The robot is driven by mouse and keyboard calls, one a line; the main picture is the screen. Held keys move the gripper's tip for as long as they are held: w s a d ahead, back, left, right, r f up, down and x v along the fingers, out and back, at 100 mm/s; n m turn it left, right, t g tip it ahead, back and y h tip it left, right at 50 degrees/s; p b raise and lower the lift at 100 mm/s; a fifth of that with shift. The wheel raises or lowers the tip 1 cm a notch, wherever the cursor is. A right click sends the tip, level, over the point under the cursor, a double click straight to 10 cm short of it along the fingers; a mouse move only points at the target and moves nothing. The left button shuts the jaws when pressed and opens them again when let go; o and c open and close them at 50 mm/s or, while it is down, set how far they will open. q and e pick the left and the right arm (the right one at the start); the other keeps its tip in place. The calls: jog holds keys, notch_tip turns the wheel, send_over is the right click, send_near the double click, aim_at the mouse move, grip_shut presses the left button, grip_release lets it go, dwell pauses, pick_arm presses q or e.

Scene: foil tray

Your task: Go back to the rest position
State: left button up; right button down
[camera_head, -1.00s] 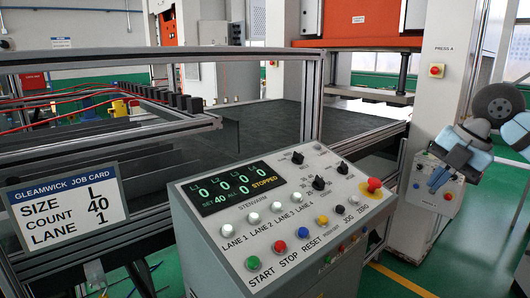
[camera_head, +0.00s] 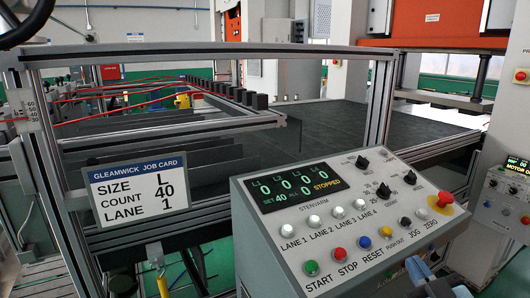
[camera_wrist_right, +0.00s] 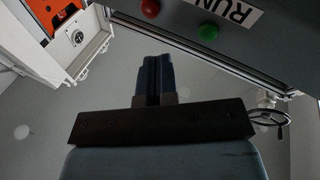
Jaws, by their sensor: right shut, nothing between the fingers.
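My right gripper (camera_head: 417,268) is low at the bottom right of the head view, in front of the control console's right side, and partly cut off by the frame. In the right wrist view its two dark blue fingers (camera_wrist_right: 156,78) are together, with nothing between them. The sloped grey control console (camera_head: 290,225) has a display (camera_head: 297,187) reading zeros, SET 40 and STOPPED. I cannot tell how far the gripper is from the console. My left gripper is in neither view.
A job card (camera_head: 138,188) reads size L, count 40, lane 1. The metal frame (camera_head: 200,50) surrounds a dark conveyor (camera_head: 340,120).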

jog(key=s+d+f+m+g+h, duration=0.2)
jog(key=s+f+m+g+h, duration=0.3)
jog(key=f, duration=0.6)
jog(key=s+a+f+n+g+y, duration=0.1)
jog(key=s+a+f+g, duration=0.1)
jog(key=s+f+g, duration=0.65)
jog(key=s+a+f+n+g+y, duration=0.15)
jog(key=s+f+g, duration=0.3)
jog(key=s, duration=0.65)
jog(key=w+a+f+t+y, duration=0.1)
jog(key=w+a+f+t, duration=0.2)
jog(key=f, duration=0.3)
jog(key=w+a+f+t+y+p, duration=0.1)
jog(key=w+a+f+t+y, duration=0.1)
jog(key=w+a+f+t, duration=0.1)
jog(key=shift+w+a+f+t, duration=0.25)
jog(key=shift+a+f+t, duration=0.25)
jog(key=shift+f+t, duration=1.05)
jog(key=shift+f+g, duration=0.15)
jog(key=shift+g, duration=0.1)
